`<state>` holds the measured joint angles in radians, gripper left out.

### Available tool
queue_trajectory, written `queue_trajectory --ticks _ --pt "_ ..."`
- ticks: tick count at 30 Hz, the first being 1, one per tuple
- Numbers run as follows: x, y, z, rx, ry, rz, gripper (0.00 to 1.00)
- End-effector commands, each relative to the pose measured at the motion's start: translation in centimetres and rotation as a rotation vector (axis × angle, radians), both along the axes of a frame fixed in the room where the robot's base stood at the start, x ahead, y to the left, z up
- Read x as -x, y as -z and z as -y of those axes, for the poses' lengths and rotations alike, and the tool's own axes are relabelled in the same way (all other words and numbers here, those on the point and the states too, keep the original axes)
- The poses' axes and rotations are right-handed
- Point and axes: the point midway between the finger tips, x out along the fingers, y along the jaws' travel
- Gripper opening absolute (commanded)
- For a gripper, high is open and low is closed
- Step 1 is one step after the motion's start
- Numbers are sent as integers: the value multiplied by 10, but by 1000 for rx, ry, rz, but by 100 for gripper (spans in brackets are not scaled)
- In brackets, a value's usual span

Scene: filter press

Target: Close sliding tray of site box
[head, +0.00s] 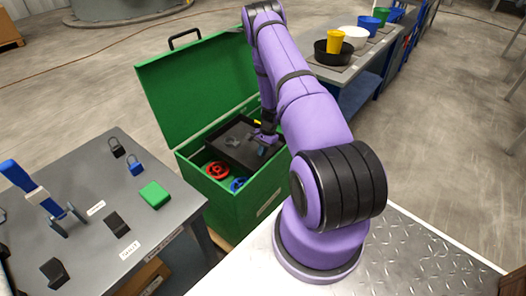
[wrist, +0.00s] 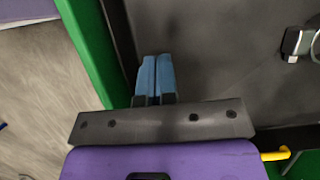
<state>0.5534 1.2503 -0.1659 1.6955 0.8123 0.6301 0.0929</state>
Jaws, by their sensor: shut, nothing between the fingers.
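The green site box (head: 245,215) stands with its lid (head: 195,85) raised. Its dark sliding tray (head: 222,148) sits in the upper part of the box, over the far portion; the near-left portion of the box is uncovered. My gripper (head: 262,152) is down at the tray, partly hidden by my arm in the head view. In the wrist view my blue fingers (wrist: 156,75) are pressed together and empty, over the dark tray (wrist: 215,50) close to its edge beside the green box wall (wrist: 92,45). I cannot tell whether they touch the tray.
A red wheel (head: 216,170) and a blue wheel (head: 238,184) lie in the uncovered part of the box. A small grey item (wrist: 297,42) lies in the tray. A grey table (head: 85,235) with padlocks and blocks stands left; a bench (head: 345,72) with cups stands behind.

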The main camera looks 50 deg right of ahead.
Motion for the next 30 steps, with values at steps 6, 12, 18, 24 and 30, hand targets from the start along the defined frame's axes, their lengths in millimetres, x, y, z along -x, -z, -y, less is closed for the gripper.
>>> queue_trajectory --ticks 6,12,18,24,30 --pt "3 -1 -30 -3 -1 -1 0" --pt "7 -1 -75 -3 -1 -1 0" --pt "11 -1 -119 -3 0 -1 0" --pt "13 0 -151 -2 0 -1 0" --pt "15 0 -167 0 0 0 0"
